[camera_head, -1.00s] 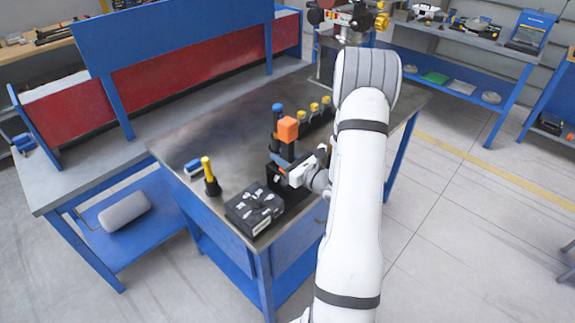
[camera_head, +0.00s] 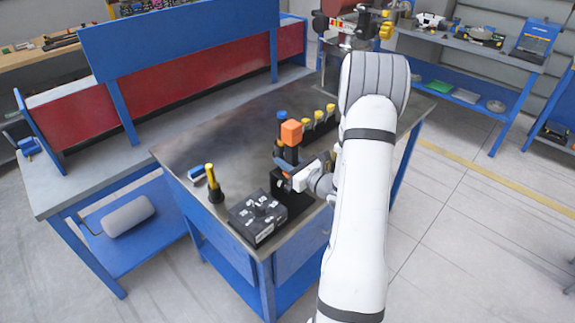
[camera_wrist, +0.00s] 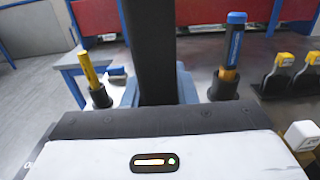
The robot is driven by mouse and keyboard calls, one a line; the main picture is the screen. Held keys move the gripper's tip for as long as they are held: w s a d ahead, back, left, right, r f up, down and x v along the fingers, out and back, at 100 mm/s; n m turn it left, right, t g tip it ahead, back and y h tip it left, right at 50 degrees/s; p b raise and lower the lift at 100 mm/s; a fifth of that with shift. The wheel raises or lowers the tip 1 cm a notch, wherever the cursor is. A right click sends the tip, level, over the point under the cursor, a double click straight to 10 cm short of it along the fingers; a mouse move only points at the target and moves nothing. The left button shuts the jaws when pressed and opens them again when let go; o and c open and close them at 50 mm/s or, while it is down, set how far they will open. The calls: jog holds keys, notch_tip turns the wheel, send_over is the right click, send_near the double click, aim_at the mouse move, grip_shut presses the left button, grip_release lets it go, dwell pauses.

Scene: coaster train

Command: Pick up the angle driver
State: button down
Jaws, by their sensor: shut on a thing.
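The angle driver appears to be the upright tool with an orange block-shaped top (camera_head: 291,132) and a dark body. It stands above the black holder (camera_head: 279,184) near the table's right edge. My gripper (camera_head: 285,163) is shut around its body below the orange part. In the wrist view a dark upright body (camera_wrist: 151,50) fills the middle, close to the camera; its top is out of frame. Whether the tool's lower end is clear of the holder cannot be told.
A black case (camera_head: 257,217) sits at the near corner of the table (camera_head: 225,150). A yellow-handled tool (camera_head: 212,178) stands left, beside a small blue item (camera_head: 196,173). A blue-capped tool (camera_wrist: 233,45) and several yellow-topped tools (camera_head: 319,115) stand behind. The table's left middle is clear.

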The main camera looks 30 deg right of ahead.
notch_tip(320, 180, up, 2)
jog(key=shift+r, duration=0.1)
jog(key=shift+s+d+b, duration=0.1)
jog(key=shift+b, duration=0.3)
jog(key=b+v, duration=0.4)
jog(key=v, duration=1.3)
jog(key=shift+s, duration=0.35)
jog(key=shift+r, duration=0.1)
jog(key=c, duration=1.8)
grip_release()
grip_shut()
